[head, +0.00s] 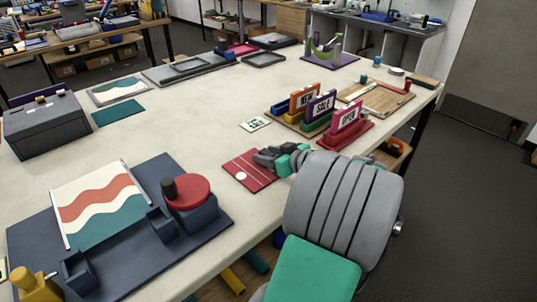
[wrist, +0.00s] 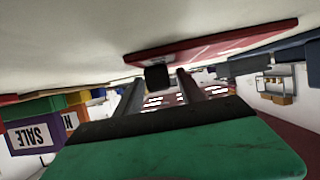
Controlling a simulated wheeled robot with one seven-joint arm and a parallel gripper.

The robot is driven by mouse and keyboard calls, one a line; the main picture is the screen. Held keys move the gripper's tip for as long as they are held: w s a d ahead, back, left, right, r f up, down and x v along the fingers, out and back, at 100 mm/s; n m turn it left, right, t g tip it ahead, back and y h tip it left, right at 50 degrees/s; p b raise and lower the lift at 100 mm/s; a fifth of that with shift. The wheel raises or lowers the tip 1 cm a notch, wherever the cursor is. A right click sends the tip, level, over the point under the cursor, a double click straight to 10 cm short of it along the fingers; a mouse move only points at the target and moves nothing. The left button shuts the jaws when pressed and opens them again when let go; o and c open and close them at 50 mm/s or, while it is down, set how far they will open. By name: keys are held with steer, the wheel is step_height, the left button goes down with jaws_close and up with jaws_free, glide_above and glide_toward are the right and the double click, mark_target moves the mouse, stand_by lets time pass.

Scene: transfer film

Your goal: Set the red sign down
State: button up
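The red sign (head: 347,118), lettered OPEN, stands upright in a red base (head: 345,136) at the right of the table, in front of the purple SALE sign. My gripper (head: 268,158) is low over the table, left of the red sign and apart from it, by the far right edge of a red mat (head: 247,171). In the wrist view the fingers (wrist: 160,92) are spread with a gap between them, and no sign is held. The red mat shows near the fingertips, with a small dark block (wrist: 158,75) by it; its exact contact is unclear.
The purple SALE sign (head: 319,107) and orange NEW sign (head: 302,98) stand behind the red one. A small card (head: 254,124) lies nearby. A wooden tray (head: 377,98) is further back. A dark blue fixture (head: 200,238) fills the near left; the table middle is clear.

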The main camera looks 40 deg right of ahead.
steer(key=shift+r, duration=0.3)
steer(key=v, duration=1.1)
steer(key=shift+s+f, duration=0.1)
steer(key=shift+f, duration=0.1)
steer(key=shift+s+r, duration=0.2)
steer(key=shift+s, duration=0.2)
